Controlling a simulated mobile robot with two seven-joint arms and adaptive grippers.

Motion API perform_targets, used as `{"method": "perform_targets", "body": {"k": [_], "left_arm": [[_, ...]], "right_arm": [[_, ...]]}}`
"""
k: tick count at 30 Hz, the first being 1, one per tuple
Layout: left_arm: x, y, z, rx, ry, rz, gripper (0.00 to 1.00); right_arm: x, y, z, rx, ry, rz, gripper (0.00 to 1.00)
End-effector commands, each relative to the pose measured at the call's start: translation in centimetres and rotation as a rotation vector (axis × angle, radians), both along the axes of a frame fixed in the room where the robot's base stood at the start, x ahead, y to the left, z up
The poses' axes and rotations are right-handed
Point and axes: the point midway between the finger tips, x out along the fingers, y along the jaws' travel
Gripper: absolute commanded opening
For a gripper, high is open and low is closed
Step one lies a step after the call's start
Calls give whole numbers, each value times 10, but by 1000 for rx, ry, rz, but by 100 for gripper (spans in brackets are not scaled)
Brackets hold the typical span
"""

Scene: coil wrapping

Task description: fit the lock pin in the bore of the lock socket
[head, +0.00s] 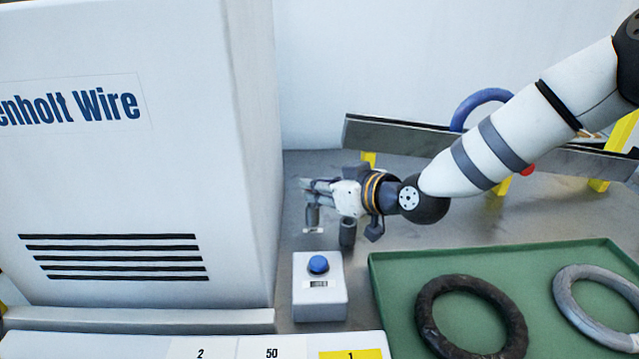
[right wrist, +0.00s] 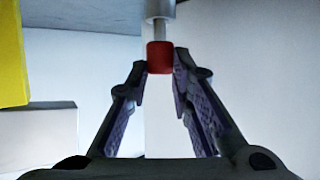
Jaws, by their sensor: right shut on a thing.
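My right gripper (head: 308,187) reaches in from the right, just beside the large white cabinet. In the right wrist view its fingertips (right wrist: 161,68) are closed on a red block-like grip (right wrist: 160,57), which I take to be the lock pin's head. A thin pale shaft (right wrist: 160,30) runs from the red grip up to a wider grey cylinder (right wrist: 160,8) at the top edge, likely the lock socket. Shaft and cylinder meet in the picture; I cannot tell how deep the shaft sits. In the head view the gripper hides the pin. My left gripper is not in view.
The white cabinet (head: 130,190) fills the left. A box with a blue button (head: 318,264) stands nearer. A green tray (head: 385,290) holds a dark coil (head: 428,300) and a grey coil (head: 565,290). A metal rail (head: 400,138) runs behind.

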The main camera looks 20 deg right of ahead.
Motion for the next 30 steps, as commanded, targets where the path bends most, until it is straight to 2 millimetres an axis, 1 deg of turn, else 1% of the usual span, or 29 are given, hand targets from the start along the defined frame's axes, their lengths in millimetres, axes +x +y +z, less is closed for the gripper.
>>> {"method": "perform_targets", "body": {"k": [18,19,20,21,22,30], "left_arm": [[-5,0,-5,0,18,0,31],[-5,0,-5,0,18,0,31],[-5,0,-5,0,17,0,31],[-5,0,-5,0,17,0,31],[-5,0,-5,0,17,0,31],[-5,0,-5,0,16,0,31]], "right_arm": [[0,0,-17,0,1,1,0],[0,0,-16,0,0,1,25],[0,0,-16,0,0,1,32],[0,0,-15,0,0,1,41],[0,0,-15,0,0,1,44],[-1,0,-15,-1,0,0,44]]}}
